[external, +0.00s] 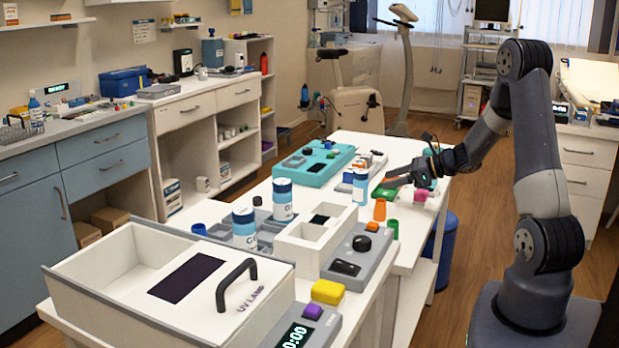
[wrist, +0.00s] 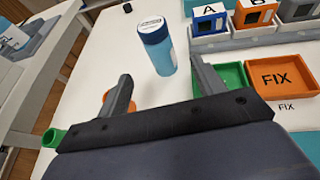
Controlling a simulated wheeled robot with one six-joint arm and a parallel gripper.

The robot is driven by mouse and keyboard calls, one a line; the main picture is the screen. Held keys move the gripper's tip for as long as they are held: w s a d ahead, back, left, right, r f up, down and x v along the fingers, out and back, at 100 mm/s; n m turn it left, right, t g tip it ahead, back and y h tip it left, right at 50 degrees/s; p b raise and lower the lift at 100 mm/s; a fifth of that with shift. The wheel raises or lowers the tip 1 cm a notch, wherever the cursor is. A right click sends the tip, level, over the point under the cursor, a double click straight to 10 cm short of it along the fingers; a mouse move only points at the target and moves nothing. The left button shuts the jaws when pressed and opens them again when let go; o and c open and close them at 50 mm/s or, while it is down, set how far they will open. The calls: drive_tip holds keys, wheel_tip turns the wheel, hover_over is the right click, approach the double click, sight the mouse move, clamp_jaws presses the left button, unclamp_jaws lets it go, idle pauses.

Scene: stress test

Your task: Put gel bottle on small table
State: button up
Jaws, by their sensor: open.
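A blue-capped bottle (wrist: 158,50) with a pale blue body and white label stands upright on the white bench (wrist: 105,55), beyond and between my fingertips. It appears to be the small bottle (external: 360,187) left of my gripper in the external view; no gel label is readable. My gripper (wrist: 160,69) is open and empty, and points toward the bottle without closing around it. In the external view my gripper (external: 396,181) is low over the bench's right side. I cannot tell which surface is the small table.
Larger blue-lidded bottles (external: 283,202) stand nearer on the bench. An orange cup (external: 380,210) and green cup (external: 393,229) are near its right edge. A green tray (wrist: 232,77) and orange FIX tray (wrist: 283,78) lie to the bottle's right. Bare bench surrounds the bottle's left side.

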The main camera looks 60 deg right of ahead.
sight(354, 193)
drive_tip(key=f+b, duration=0.2)
drive_tip(key=b, duration=0.1)
drive_tip(key=shift+w+a+f, duration=0.1)
drive_tip(key=shift+w+f, duration=0.05)
drive_tip(key=shift+w, duration=0.15)
drive_tip(key=x, duration=1)
drive_tip(key=shift+w+b, duration=0.4)
drive_tip(key=shift+w, duration=0.1)
drive_tip(key=shift+c, duration=0.6)
